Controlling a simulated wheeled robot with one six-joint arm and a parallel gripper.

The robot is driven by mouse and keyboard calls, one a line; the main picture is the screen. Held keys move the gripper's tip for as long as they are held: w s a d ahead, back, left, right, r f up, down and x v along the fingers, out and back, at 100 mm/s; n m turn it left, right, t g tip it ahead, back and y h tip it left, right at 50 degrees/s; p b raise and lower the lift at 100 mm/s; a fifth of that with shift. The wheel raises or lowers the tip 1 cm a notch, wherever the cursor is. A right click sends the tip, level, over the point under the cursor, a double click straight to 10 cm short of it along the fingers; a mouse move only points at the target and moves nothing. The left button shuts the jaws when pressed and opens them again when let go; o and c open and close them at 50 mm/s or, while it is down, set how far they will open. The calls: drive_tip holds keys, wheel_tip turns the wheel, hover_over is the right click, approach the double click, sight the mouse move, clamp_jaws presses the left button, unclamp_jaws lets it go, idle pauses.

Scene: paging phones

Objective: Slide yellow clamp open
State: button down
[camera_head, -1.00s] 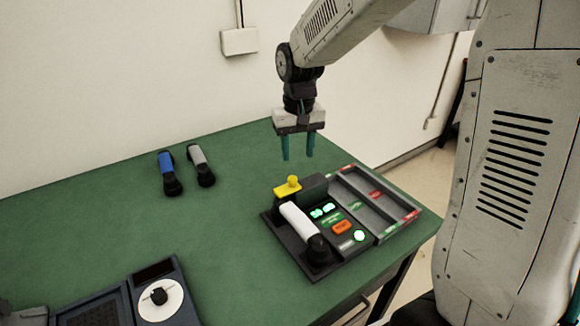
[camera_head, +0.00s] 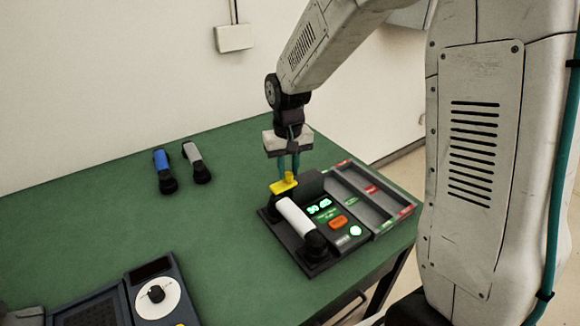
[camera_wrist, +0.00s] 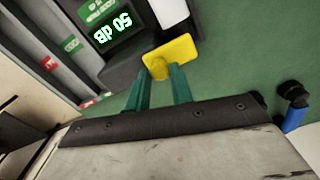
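The yellow clamp (camera_head: 285,185) sits at the back end of the dark phone unit (camera_head: 301,254), beside the white handset (camera_head: 294,217). In the wrist view the clamp (camera_wrist: 178,55) shows as a flat yellow plate with a short knob. My gripper (camera_head: 289,174) points down over it. The fingertips partly hide the knob.
A grey tray (camera_head: 411,209) with compartments adjoins the unit at right. A blue handset (camera_head: 162,162) and a grey handset (camera_head: 192,153) lie at the back left. A dial device (camera_head: 157,294) is at front left. The green table (camera_head: 90,220) between them is clear.

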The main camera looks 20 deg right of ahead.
drive_tip(key=shift+w+d, duration=0.25)
drive_tip(key=shift+d, duration=1.05)
drive_tip(key=shift+w+d, duration=0.25)
drive_tip(key=shift+d, duration=1.05)
drive_tip(key=c, duration=1.4)
unclamp_jaws()
drive_tip(key=shift+d, duration=0.1)
drive_tip(key=shift+o, duration=1)
drive_tip(key=shift+d, duration=0.15)
drive_tip(key=shift+r, duration=0.1)
wheel_tip(320, 180, up, 8)
